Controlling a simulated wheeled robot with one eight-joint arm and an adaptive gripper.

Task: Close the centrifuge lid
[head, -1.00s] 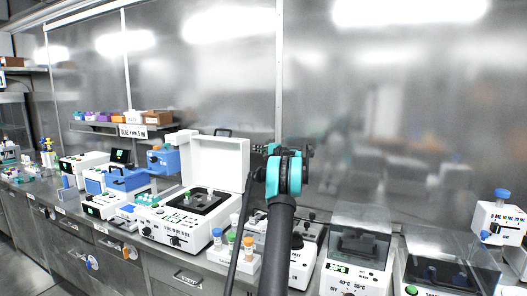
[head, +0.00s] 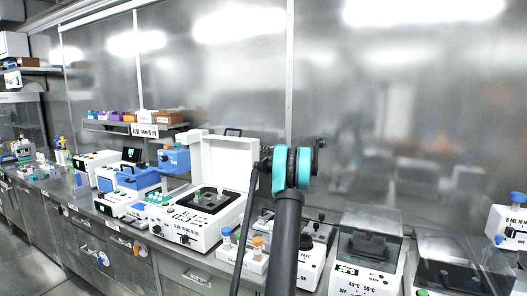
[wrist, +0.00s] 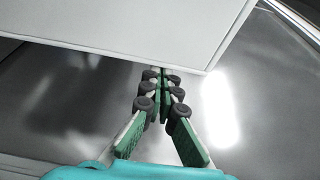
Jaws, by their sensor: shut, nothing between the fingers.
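The centrifuge (head: 190,232) is a white box on the bench, left of my arm in the head view. Its white lid (head: 228,160) stands raised at the back, and the dark chamber with the rotor is uncovered. In the wrist view a large white panel, which looks like the lid (wrist: 130,28), fills the upper left. My gripper (wrist: 160,75) has green fingers shut together with nothing between them. Their tips lie by the panel's lower edge; I cannot tell whether they touch it. In the head view my arm's turquoise wrist is right of the lid, and the fingers are not clearly visible.
A white rack (head: 255,262) with blue- and orange-capped tubes stands right of the centrifuge, partly behind my arm. A clear-covered heating device (head: 367,250) stands further right. A blue device (head: 140,178) and a shelf with small boxes (head: 145,117) are at the left.

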